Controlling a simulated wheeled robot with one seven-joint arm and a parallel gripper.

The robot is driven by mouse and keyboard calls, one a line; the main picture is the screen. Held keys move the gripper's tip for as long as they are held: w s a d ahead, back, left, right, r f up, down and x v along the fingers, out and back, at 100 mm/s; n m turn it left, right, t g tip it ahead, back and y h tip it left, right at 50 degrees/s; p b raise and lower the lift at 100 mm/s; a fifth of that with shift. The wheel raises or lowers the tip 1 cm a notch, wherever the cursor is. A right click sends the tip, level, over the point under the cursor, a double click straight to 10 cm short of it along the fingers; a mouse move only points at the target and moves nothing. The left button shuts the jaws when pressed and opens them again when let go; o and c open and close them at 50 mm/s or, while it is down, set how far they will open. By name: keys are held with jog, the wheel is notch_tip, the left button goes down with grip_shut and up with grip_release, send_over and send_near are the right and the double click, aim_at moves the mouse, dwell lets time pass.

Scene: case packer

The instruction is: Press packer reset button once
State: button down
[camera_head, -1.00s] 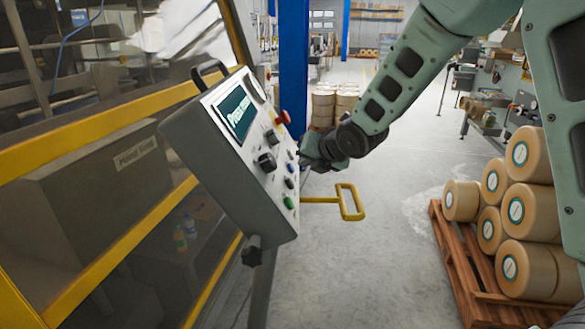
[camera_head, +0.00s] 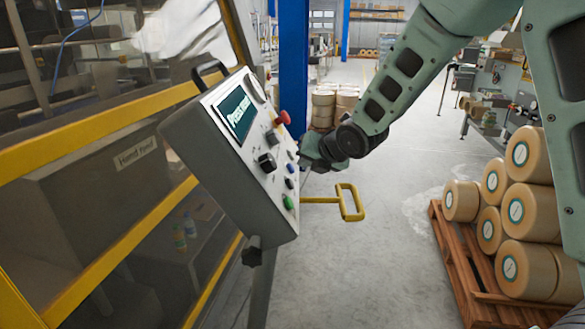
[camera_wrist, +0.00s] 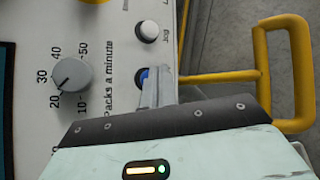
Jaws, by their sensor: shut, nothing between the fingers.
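The packer's control panel (camera_head: 222,165) is a tilted grey box with a screen (camera_head: 236,113), a red mushroom knob (camera_head: 284,117), black knobs and a column of small coloured buttons. My gripper (camera_wrist: 158,84) is shut and empty, its fingertips at the panel's right edge. In the wrist view the fingertips lie over the right part of a blue button (camera_wrist: 142,76). I cannot tell whether they touch it or whether it is pushed in. The label beside it is mostly hidden.
A white button (camera_wrist: 147,31) marked Jog and a grey dial (camera_wrist: 70,76) marked Packs a minute are close to my fingers. A yellow handle (camera_head: 350,203) sticks out beside the panel. A pallet (camera_head: 455,262) of rolls stands right; the floor between is clear.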

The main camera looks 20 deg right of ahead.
jog(key=shift+a+f+b, duration=0.15)
jog(key=shift+b, duration=0.25)
jog(key=shift+w+a+f+b, duration=0.1)
jog(key=shift+a+b, duration=0.1)
jog(key=shift+b, duration=0.2)
jog(key=shift+w+a+f+b, duration=0.15)
jog(key=shift+a+b, duration=0.2)
jog(key=shift+b, duration=0.2)
dwell(0.9)
dwell(0.3)
jog(key=shift+s+d+r+p, duration=0.3)
jog(key=shift+d+r+p, duration=0.15)
jog(key=shift+d, duration=0.2)
jog(key=shift+d, duration=0.1)
jog(key=d+r+p, duration=0.1)
jog(key=d, duration=0.1)
jog(key=s+d+r+p, duration=0.1)
jog(key=d+p, duration=0.1)
jog(key=shift+s+r, duration=0.15)
jog(key=shift+r, duration=0.05)
